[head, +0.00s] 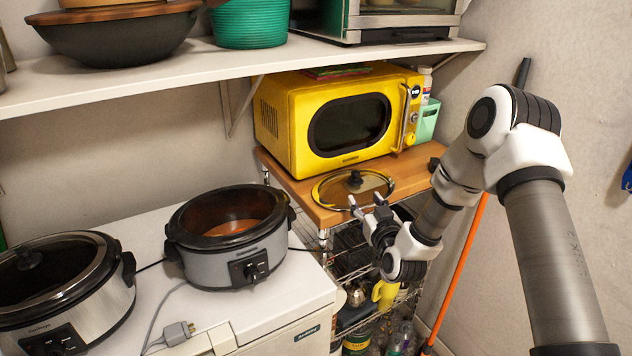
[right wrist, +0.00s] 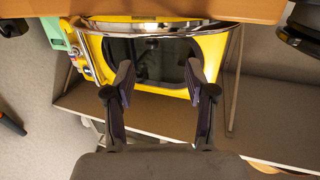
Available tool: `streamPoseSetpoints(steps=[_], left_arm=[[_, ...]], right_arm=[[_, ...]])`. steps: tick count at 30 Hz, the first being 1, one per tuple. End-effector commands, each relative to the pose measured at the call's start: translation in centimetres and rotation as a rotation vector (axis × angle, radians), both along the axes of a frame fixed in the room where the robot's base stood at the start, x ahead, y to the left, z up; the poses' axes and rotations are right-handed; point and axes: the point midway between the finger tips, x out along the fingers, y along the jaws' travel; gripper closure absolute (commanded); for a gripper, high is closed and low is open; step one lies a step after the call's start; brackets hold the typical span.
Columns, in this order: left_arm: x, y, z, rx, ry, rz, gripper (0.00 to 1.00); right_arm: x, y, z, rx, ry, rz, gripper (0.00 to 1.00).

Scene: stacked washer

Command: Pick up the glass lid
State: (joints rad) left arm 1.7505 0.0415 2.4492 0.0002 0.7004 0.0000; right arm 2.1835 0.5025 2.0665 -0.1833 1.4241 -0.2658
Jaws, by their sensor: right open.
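The glass lid (head: 338,190) is an oval of clear glass with a rim and a dark knob. It lies on the wooden shelf top (head: 412,160) in front of the yellow microwave, its near edge close to the shelf's front edge. My right gripper (head: 366,204) is open and empty, just in front of the lid's near edge. In the right wrist view the gripper (right wrist: 160,80) has its two fingers spread, and the lid's shiny rim (right wrist: 155,26) shows above them. I cannot tell whether the fingers touch the lid. My left gripper is out of view.
The yellow microwave (head: 289,112) stands behind the lid, with a green bin (head: 427,124) to its right. A grey slow cooker (head: 205,258) without its lid stands on a white surface at left. A lidded cooker (head: 95,309) is further left. An orange pole (head: 463,262) leans at right.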

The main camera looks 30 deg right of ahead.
Motion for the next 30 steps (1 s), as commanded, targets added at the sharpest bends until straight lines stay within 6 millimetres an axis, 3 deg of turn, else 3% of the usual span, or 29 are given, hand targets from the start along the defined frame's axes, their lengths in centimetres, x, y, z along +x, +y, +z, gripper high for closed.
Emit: streamPoseSetpoints(steps=[2,5,18,26,30], left_arm=[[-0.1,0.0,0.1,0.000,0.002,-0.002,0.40],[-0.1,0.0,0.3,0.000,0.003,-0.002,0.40],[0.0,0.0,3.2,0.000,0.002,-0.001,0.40],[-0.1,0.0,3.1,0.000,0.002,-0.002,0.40],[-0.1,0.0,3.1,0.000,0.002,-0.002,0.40]], right_arm=[[0.2,-0.8,1.3,-0.008,-0.039,-0.015,0.45],[0.8,-0.9,1.5,-0.013,-0.043,-0.014,0.45],[7.3,-2.4,1.4,-0.012,-0.040,-0.012,0.45],[7.8,-2.6,1.1,-0.009,-0.037,-0.013,0.45],[7.8,-2.6,1.1,-0.009,-0.037,-0.013,0.95]])
